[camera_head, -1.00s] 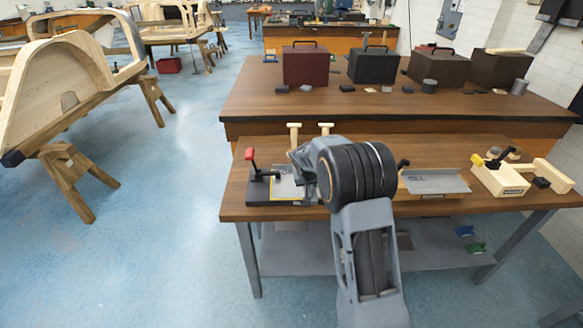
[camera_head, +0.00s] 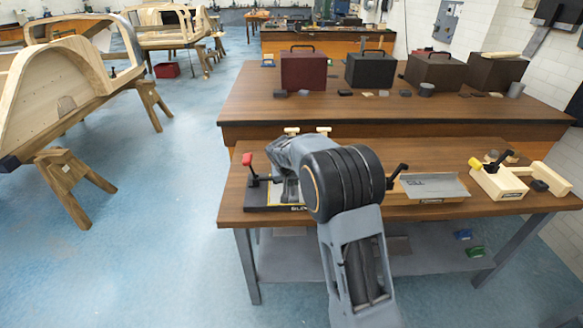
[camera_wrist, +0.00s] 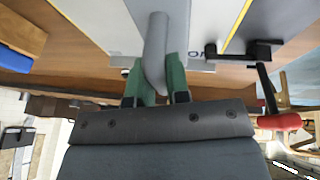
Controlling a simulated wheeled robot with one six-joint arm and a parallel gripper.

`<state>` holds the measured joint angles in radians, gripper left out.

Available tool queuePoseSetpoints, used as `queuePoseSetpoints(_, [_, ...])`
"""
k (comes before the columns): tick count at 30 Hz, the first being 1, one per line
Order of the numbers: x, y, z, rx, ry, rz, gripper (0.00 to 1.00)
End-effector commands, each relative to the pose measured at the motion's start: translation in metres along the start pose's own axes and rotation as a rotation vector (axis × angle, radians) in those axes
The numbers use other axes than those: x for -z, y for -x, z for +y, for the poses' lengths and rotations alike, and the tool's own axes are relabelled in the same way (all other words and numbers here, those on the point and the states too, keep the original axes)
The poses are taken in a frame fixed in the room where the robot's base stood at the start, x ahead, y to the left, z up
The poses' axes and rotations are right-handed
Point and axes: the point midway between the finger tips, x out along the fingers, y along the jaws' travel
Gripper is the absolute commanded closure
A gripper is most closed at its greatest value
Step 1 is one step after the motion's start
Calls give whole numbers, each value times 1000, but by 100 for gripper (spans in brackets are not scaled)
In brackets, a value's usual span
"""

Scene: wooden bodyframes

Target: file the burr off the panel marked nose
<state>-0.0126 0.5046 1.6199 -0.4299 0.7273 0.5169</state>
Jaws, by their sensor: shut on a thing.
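My gripper (camera_wrist: 155,82) has green fingers shut on a smooth grey bar, probably the file (camera_wrist: 156,40), in the wrist view. The bar lies over a pale grey panel (camera_wrist: 212,22) with a yellow line; whether it touches the panel I cannot tell. Dark lettering on the panel is partly hidden, and only "or" is legible. In the head view my gripper (camera_head: 287,190) is at the left fixture, beside a red-handled clamp (camera_head: 252,172); the clamp also shows in the wrist view (camera_wrist: 278,122). My arm hides most of this fixture. No burr is discernible.
A second grey panel (camera_head: 433,186) lies right of my arm beside a black-handled clamp (camera_head: 397,172). A wooden fixture (camera_head: 500,182) with a yellow-knobbed clamp stands farther right. Two light wooden handles (camera_head: 307,131) stand behind my arm. Several lidded boxes (camera_head: 303,69) line the back bench.

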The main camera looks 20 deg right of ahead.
Motion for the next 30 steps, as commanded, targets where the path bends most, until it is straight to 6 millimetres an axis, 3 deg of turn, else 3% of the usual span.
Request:
queuePoseSetpoints(12, [16,37,8,0,-1,4,100])
queuePoseSetpoints(30, [17,39,9,0,-1,3,100])
